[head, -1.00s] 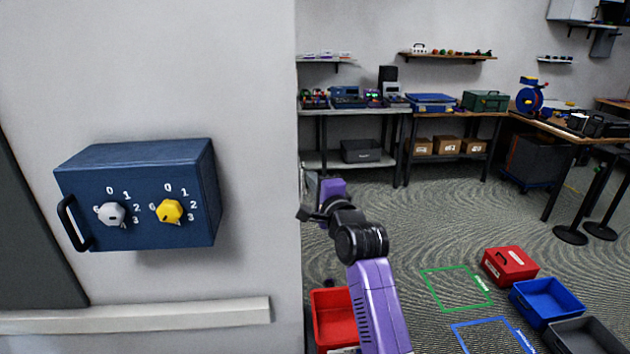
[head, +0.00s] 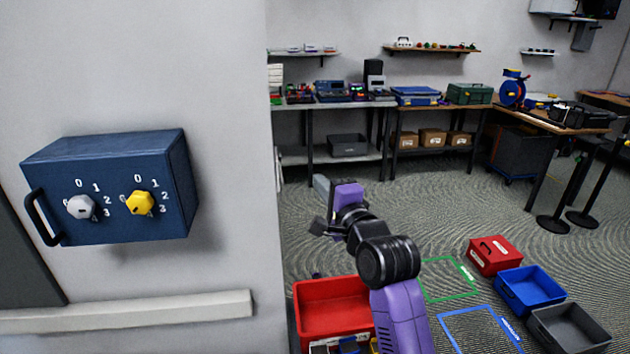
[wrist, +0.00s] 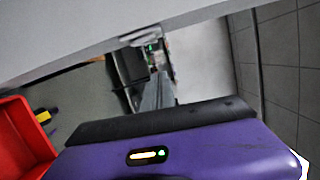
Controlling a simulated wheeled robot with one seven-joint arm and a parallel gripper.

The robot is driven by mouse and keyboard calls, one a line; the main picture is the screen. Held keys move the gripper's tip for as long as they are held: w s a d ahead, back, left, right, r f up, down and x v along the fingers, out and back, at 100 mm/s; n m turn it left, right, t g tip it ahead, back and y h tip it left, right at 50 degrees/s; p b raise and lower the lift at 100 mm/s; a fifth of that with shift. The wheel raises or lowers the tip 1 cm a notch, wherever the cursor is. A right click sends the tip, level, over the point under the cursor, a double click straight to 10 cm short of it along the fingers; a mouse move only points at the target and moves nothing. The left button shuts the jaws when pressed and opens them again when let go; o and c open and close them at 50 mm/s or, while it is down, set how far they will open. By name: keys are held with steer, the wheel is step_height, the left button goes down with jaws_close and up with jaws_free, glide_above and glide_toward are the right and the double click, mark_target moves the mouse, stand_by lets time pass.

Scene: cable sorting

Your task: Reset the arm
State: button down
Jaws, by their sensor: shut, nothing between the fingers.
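My arm, purple and black, rises from the bottom of the head view. My gripper (head: 322,205) is at its far end, small and partly turned away, to the right of the wall edge. It looks shut, with nothing seen held in it. In the wrist view the purple wrist housing (wrist: 180,155) with a lit indicator fills the bottom, and a grey finger part (wrist: 155,92) shows beyond it. The gripper is apart from the blue wall box (head: 110,190), which has a grey knob (head: 80,207) and a yellow knob (head: 140,202).
A red bin (head: 330,305) stands below and beside my arm; it also shows in the wrist view (wrist: 20,140). A red case (head: 494,255), a blue bin (head: 530,290) and a grey bin (head: 570,328) stand at the right. Benches line the back. Open floor lies between.

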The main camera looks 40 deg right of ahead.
steer(key=shift+s+a, duration=0.1)
steer(key=shift+s, duration=0.2)
stand_by(0.4)
step_height(320, 180, up, 4)
steer(key=s+n+t+h, duration=0.1)
steer(key=n, duration=0.3)
steer(key=s+a+f+n+g+y, duration=0.1)
steer(key=s+a+f+n, duration=0.5)
steer(key=s, duration=0.7)
steer(key=s+a+f+n+g+y, duration=0.1)
steer(key=s+a+f+n+y, duration=0.2)
steer(key=s, duration=1)
steer(key=s+a+f+n+g+y, duration=0.1)
steer(key=s+a+f+n+y, duration=0.2)
steer(key=s+a+f+n, duration=0.6)
steer(key=s+a+f, duration=0.4)
steer(key=a, duration=0.1)
steer(key=shift+s+a+n, duration=0.3)
steer(key=shift+s, duration=0.1)
